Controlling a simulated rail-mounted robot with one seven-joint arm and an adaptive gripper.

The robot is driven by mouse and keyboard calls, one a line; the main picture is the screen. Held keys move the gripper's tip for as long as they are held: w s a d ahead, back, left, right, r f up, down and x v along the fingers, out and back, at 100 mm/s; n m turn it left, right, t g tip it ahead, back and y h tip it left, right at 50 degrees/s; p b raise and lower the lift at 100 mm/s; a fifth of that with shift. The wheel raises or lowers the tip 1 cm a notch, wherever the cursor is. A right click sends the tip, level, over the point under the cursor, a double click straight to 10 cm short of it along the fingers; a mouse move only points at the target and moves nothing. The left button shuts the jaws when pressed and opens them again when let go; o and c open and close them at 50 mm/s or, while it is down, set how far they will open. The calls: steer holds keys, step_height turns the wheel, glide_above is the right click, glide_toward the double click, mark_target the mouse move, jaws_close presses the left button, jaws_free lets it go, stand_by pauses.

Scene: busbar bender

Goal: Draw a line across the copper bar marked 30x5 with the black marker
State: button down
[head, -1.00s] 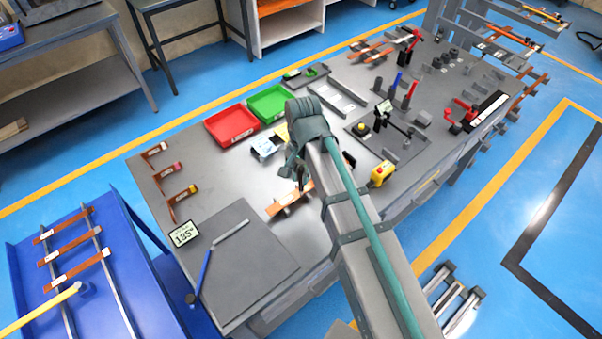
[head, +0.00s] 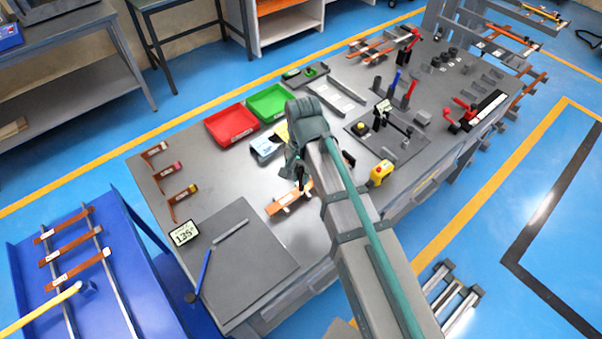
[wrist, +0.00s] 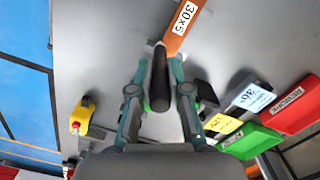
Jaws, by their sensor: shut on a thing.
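The copper bar marked 30x5 (wrist: 180,28) runs out of the top of the wrist view, with its white label on it. In the head view a copper bar (head: 284,202) lies on the bench beside my gripper. My gripper (head: 301,185) is low over the bench, partly hidden by my arm. In the wrist view my gripper (wrist: 159,72) is shut on the black marker (wrist: 160,88), seen nearly end-on between the two fingers. The marker's far end is close to the near end of the bar. I cannot tell whether they touch, and I see no line on the bar.
A red tray (head: 231,124) and a green tray (head: 270,103) stand behind my gripper. A yellow box with a red button (head: 380,173) is to its right. Several short copper bars lie at the bench's left edge. A dark grey plate (head: 235,262) lies at the front left.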

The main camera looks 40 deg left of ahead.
steer(key=shift+w+a+p, duration=0.25)
steer(key=shift+a+p, duration=0.35)
steer(key=shift+a, duration=0.25)
steer(key=shift+w+a+p, duration=0.2)
steer(key=shift+a+p, duration=0.35)
steer(key=shift+a, duration=0.3)
stand_by(2.8)
stand_by(0.3)
step_height(320, 180, up, 7)
steer(key=p, duration=0.2)
stand_by(1.0)
